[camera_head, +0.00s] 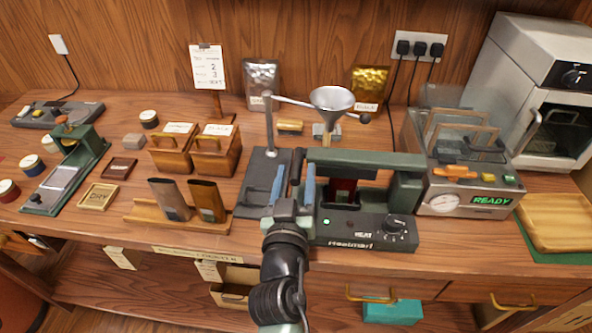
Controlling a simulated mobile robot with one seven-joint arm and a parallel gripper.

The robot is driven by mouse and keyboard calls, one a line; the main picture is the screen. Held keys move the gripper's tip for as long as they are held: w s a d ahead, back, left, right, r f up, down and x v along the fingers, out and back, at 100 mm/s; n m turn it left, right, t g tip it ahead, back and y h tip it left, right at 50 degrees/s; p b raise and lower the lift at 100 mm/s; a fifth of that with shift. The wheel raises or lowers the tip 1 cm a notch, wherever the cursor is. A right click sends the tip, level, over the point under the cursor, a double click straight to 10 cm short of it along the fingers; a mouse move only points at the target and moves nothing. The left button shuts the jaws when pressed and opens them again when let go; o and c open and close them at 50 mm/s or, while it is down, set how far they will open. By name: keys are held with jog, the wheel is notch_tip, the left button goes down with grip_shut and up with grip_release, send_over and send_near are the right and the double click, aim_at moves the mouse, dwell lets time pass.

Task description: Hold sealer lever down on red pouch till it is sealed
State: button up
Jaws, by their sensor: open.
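The sealer (365,233) is a dark box with a knob and a lit green lamp on its front. Its green lever bar (385,160) stretches across the top towards a green block at the right. The red pouch (343,197) shows only in part, under the bar in the middle of the sealer. My gripper (294,178) is at the sealer's left end, with blue-padded fingers apart and pointing away from the camera. It is open, close to the bar's left end; I cannot tell whether it touches the bar.
A dark stand holding a funnel (332,98) is behind and left of the sealer. A clear-lidded machine reading READY (470,200) stands close at its right. A wooden rack (150,215) with two brown pouches is at left. A wooden tray (535,245) lies far right.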

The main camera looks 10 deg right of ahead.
jog(key=shift+w+d, duration=0.1)
jog(key=shift+w, duration=0.1)
grip_shut()
dwell(1.4)
